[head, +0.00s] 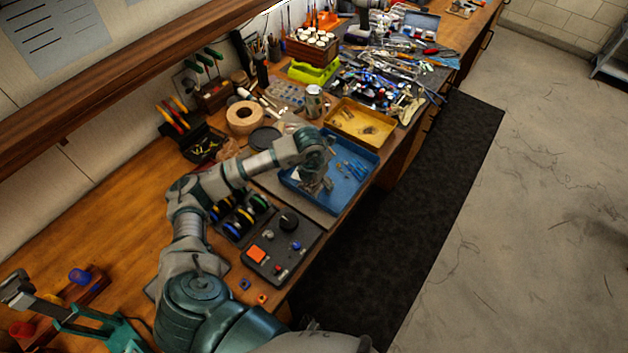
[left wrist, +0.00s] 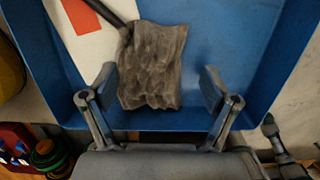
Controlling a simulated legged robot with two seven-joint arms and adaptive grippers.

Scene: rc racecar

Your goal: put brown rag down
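The brown rag (left wrist: 152,68) looks grey-brown and crumpled. In the left wrist view it shows against the floor of the blue tray (left wrist: 222,30), between the fingers of my left gripper (left wrist: 158,98). The fingers are spread, with a gap on each side of the rag. A dark rod and a white and red sheet (left wrist: 88,28) are beside its upper left. In the head view my left gripper (head: 316,184) is low over the blue tray (head: 352,190), and I cannot clearly make out the rag there.
A yellow tray (head: 360,122) stands just behind the blue one, and a can (head: 314,102) is left of it. A black control box (head: 283,246) is nearer me. Tools crowd the bench's far end. Blue-handled tools (head: 352,168) lie in the blue tray.

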